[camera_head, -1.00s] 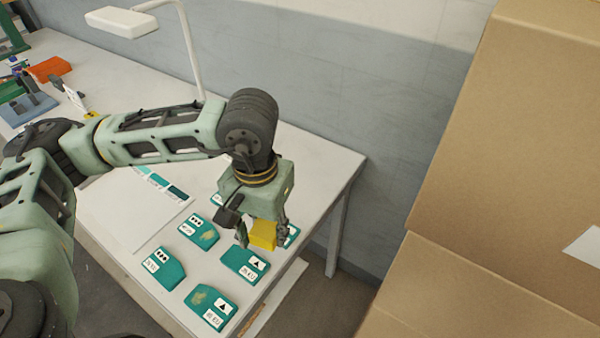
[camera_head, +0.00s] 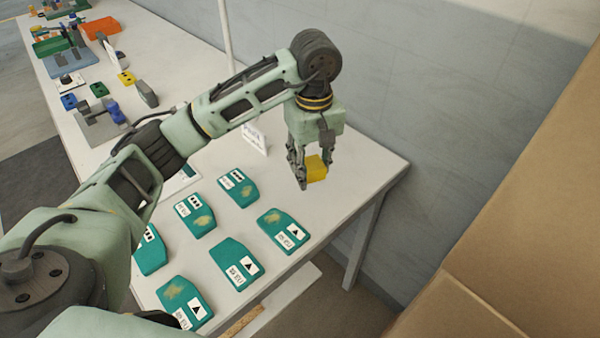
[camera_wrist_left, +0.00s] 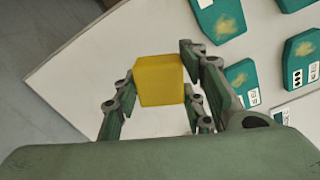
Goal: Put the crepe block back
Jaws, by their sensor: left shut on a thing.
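The yellow crepe block (camera_head: 317,169) is held between the fingers of my left gripper (camera_head: 309,175), above the table's far right end. In the left wrist view the yellow block (camera_wrist_left: 159,80) sits between the fingers (camera_wrist_left: 157,98), which are shut on its sides. The white table (camera_wrist_left: 75,75) shows behind it in that view. Several teal pads with labels lie on the table, such as a teal pad (camera_head: 283,231) in front of the gripper. Some have a pale brownish smear. My right gripper is not in view.
A small white sign (camera_head: 254,138) stands left of the gripper. Cardboard boxes (camera_head: 520,190) fill the right side beyond the table edge. A blue-grey tray (camera_head: 68,62) and small coloured parts lie at the table's far left. The table's far right corner (camera_head: 385,168) is clear.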

